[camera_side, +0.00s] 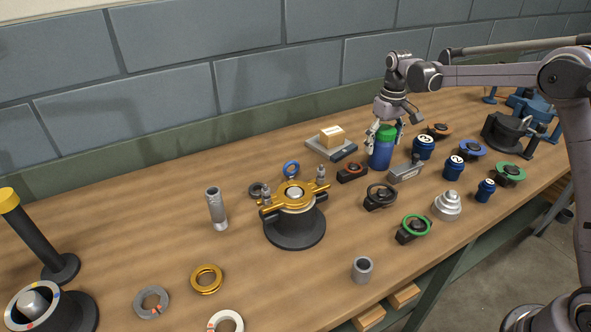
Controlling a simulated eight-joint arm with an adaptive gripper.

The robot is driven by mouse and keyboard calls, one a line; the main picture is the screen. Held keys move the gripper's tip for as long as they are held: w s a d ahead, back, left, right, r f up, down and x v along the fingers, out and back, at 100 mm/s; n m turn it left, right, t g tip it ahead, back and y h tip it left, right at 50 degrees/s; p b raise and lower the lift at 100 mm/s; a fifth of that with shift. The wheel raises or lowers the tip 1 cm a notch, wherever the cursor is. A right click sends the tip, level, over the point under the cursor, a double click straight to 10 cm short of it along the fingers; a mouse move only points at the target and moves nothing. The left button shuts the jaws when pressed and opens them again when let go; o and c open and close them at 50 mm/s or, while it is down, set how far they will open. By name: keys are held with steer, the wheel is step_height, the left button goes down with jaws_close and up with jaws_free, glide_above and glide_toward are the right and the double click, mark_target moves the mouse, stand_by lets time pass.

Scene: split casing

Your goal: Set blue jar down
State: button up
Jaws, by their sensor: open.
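The blue jar (380,153) has a green top and stands upright on the wooden bench, right of centre in the side view. My gripper (384,136) is above the jar and comes down over its top, with fingers on both sides of the upper part. The gripper is open. I cannot tell whether the fingertips touch the jar. Part of the jar's upper side is hidden by the fingers.
A scale with a cardboard box (332,136) stands left of the jar. A small red-topped device (352,171) and a grey block (405,171) sit close in front. Several blue canisters stand to the right, including one nearby (423,147). The bench's front left-centre has bare wood.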

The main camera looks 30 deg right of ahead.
step_height(320, 180, up, 12)
steer(key=shift+f, duration=0.2)
steer(key=shift+s+a+r, duration=0.1)
steer(key=shift+r, duration=0.35)
steer(key=s+a+t, duration=0.2)
steer(key=s+a, duration=0.2)
steer(key=s, duration=0.5)
steer(key=s+a+t, duration=0.3)
steer(key=s, duration=0.6)
steer(key=shift+a+r, duration=0.35)
steer(key=shift+a, duration=0.05)
steer(key=s+f, duration=0.2)
steer(key=s+a+f+t, duration=0.1)
steer(key=s+f, duration=0.1)
steer(key=s, duration=0.1)
steer(key=s+a+f+t, duration=0.1)
steer(key=s+f, duration=0.1)
steer(key=shift+s+f, duration=0.1)
steer(key=shift+s, duration=0.1)
steer(key=shift+w, duration=0.1)
